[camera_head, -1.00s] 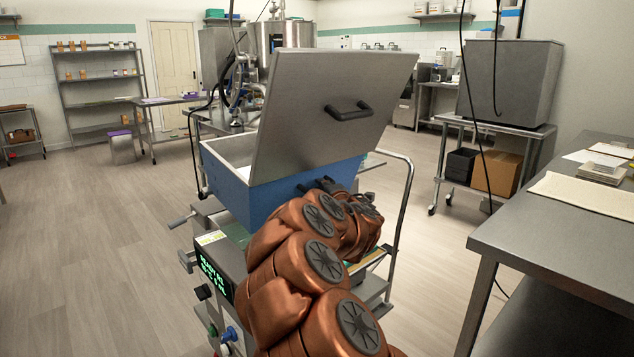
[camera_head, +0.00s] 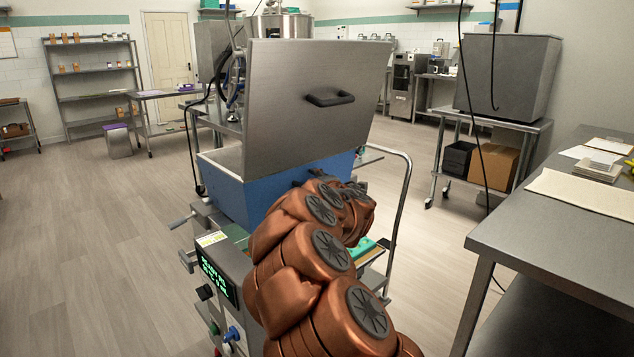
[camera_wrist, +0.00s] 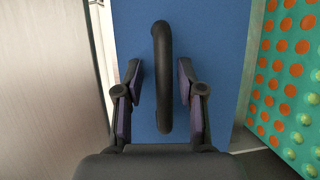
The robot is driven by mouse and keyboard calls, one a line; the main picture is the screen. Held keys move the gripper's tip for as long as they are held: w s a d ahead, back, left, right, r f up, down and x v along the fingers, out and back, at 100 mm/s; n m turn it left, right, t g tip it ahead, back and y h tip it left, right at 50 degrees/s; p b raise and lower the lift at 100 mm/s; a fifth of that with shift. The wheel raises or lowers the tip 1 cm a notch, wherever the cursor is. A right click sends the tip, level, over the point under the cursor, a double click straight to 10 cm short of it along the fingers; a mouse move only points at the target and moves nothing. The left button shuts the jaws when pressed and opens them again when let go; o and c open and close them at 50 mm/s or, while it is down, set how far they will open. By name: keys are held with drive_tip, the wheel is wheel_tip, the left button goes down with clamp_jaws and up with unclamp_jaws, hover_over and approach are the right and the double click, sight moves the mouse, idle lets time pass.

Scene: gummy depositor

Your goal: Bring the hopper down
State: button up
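The hopper (camera_head: 224,187) is a blue box on the depositor in the head view. Its steel lid (camera_head: 280,110) stands raised, with a black lid handle (camera_head: 330,97). In the wrist view the hopper's blue face (camera_wrist: 215,40) carries a black bar handle (camera_wrist: 162,70). My gripper (camera_wrist: 160,85) is open, with one finger on each side of this handle. A gap shows between the handle and both fingers. In the head view my copper arm covers much of the hopper's near side and hides the handle.
The depositor's control panel (camera_head: 217,275) is left of my arm. A green mould with orange spots (camera_wrist: 290,80) is close on the right in the wrist view. A curved metal rail (camera_head: 404,200) rises right of the machine. A steel table (camera_head: 560,240) fills the right; open floor is left.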

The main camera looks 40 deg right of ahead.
drive_tip(key=shift+s+f, duration=0.1)
drive_tip(key=shift+s+a, duration=0.1)
drive_tip(key=shift+s, duration=0.05)
drive_tip(key=v, duration=1.1)
drive_tip(key=shift+s, duration=0.25)
drive_tip(key=shift+a, duration=0.1)
drive_tip(key=shift+r, duration=0.3)
